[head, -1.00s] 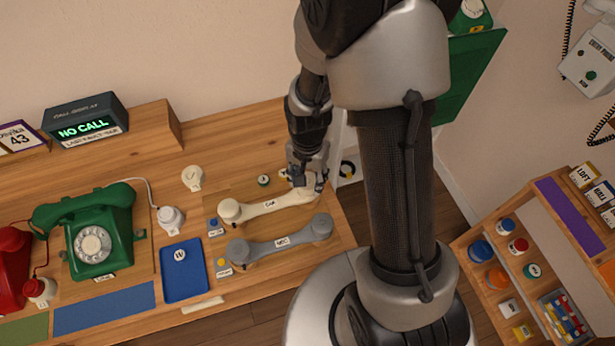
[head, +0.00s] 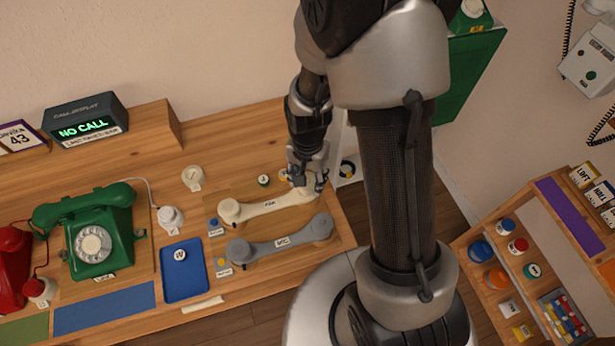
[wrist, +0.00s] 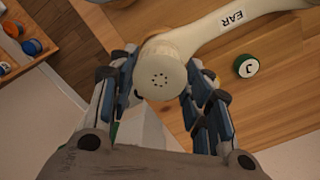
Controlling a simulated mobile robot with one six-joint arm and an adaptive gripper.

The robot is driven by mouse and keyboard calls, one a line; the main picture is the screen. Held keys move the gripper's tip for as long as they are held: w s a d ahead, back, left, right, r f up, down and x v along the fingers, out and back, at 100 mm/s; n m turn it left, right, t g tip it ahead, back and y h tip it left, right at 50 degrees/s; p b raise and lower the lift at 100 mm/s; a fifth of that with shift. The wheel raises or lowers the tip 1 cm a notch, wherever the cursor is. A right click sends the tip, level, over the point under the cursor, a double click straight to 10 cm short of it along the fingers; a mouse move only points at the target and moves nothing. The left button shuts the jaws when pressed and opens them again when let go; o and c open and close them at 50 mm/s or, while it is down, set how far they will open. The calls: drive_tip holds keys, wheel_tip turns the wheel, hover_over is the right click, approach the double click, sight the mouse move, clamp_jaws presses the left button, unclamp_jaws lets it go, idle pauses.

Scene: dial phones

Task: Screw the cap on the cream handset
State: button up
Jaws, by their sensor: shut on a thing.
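The cream handset (head: 268,207) lies on the wooden bench, with its label facing up. In the wrist view the handset (wrist: 210,36) carries an "EAR" label. My gripper (head: 308,180) is at the handset's right end in the head view. In the wrist view its two blue-padded fingers stand on either side of the cap, shut on it. Whether the cap is fully seated cannot be told, as the joint is partly hidden.
A grey handset (head: 280,241) lies in front of the cream one. A green-sided round piece marked J (wrist: 246,66) lies close by. A blue tray (head: 184,285) and a green dial phone (head: 92,235) stand to the left. A shelf with several jars (head: 496,277) is at the right.

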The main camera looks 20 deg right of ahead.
drive_tip(key=shift+f+b, duration=0.6)
drive_tip(key=shift+f, duration=0.1)
drive_tip(key=o, duration=0.9)
drive_tip(key=shift+r, duration=0.1)
wheel_tip(320, 180, up, 12)
idle(0.4)
